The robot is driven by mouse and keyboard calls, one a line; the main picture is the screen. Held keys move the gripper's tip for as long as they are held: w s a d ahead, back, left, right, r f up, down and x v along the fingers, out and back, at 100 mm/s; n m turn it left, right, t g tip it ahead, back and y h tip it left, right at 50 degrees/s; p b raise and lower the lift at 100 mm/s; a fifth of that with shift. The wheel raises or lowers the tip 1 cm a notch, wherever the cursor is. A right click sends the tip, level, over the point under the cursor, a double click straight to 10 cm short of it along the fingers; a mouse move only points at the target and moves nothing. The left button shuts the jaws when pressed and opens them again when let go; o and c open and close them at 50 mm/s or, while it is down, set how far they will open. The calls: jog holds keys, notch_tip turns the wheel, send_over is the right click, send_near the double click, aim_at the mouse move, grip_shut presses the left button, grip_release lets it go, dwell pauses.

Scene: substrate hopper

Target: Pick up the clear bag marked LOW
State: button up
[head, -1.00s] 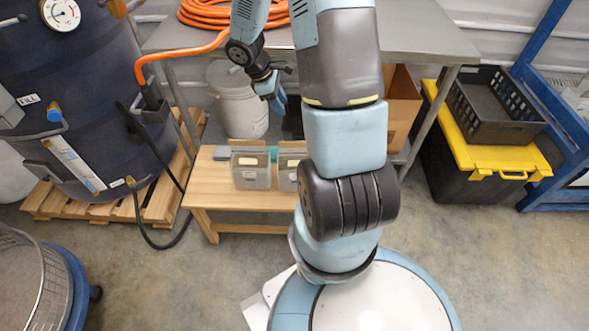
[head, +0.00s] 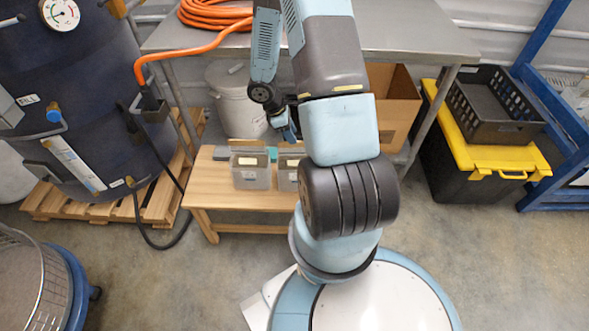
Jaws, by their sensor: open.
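I cannot make out a clear bag or the word LOW in the head view. Two small grey see-through bins stand on the low wooden bench: a left bin (head: 250,171) and a right bin (head: 289,172), partly hidden by my arm. Their contents are too small to tell. My gripper (head: 290,134) is open and points down above the back of the bench, just behind and above the right bin. It appears apart from both bins, and my arm hides part of that area.
A metal table (head: 400,35) with an orange hose (head: 213,14) stands behind. Under it are a grey bucket (head: 234,100) and a cardboard box (head: 396,105). A dark drum (head: 75,100) stands left, a yellow-lidded tote (head: 475,150) right.

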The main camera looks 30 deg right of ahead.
jog(key=shift+x, duration=2.75)
jog(key=shift+w+f, duration=0.15)
jog(key=shift+f, duration=0.1)
jog(key=shift+c, duration=0.2)
grip_shut()
